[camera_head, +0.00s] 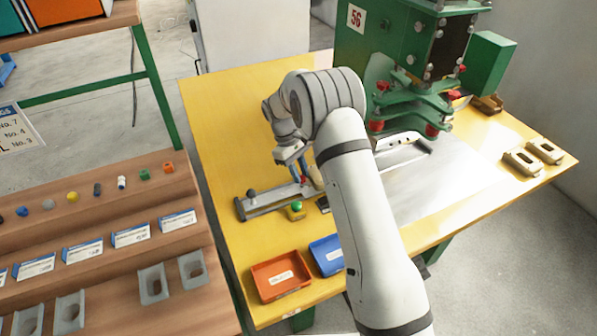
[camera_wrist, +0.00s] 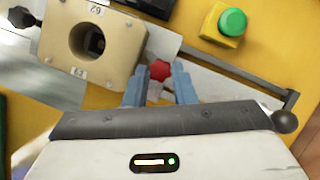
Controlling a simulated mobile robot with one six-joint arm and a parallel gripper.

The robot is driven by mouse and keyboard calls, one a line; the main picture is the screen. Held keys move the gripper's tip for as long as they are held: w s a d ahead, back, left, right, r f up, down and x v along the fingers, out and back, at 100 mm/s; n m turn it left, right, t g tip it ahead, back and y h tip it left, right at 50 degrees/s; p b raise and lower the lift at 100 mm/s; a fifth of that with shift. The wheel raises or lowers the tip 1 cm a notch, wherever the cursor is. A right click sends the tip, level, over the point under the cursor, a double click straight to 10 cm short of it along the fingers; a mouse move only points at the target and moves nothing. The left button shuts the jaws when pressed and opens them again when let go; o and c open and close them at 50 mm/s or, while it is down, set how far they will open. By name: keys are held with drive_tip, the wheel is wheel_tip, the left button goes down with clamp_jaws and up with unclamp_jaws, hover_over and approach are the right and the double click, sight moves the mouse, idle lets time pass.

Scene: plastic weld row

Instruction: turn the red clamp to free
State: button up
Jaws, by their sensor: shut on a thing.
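The red clamp (camera_wrist: 160,70) is a small lobed knob beside a beige block with a round hole (camera_wrist: 92,42) in the wrist view. The fingers of my gripper (camera_wrist: 159,82) stand on either side of the knob and are shut on it. In the head view my gripper (camera_head: 302,178) reaches down to the metal fixture on the yellow table. The clamp's lower part is hidden by the fingers and the gripper body. My arm hides part of the fixture in the head view.
A yellow box with a green button (camera_wrist: 232,22) stands close by, also in the head view (camera_head: 296,208). A dark ball knob (camera_wrist: 286,121) is at the fixture's end. Red (camera_head: 281,276) and blue (camera_head: 328,255) trays lie in front. The green press (camera_head: 405,45) stands behind.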

drive_tip(key=m, duration=0.2)
drive_tip(key=m+g+y, duration=0.1)
drive_tip(key=m, duration=0.1)
drive_tip(key=m+y, duration=0.1)
drive_tip(key=m, duration=0.1)
drive_tip(key=shift+w+d+m+g, duration=0.1)
drive_tip(key=shift+d+m+g, duration=0.2)
drive_tip(key=m+y, duration=0.1)
drive_tip(key=m, duration=0.1)
drive_tip(key=m+y, duration=0.1)
drive_tip(key=m, duration=0.2)
drive_tip(key=shift+d, duration=0.2)
drive_tip(key=shift+f+m, duration=0.1)
drive_tip(key=shift+m, duration=0.2)
drive_tip(key=o, duration=1)
drive_tip(key=shift+p+v, duration=2.3)
drive_tip(key=shift+v, duration=1.75)
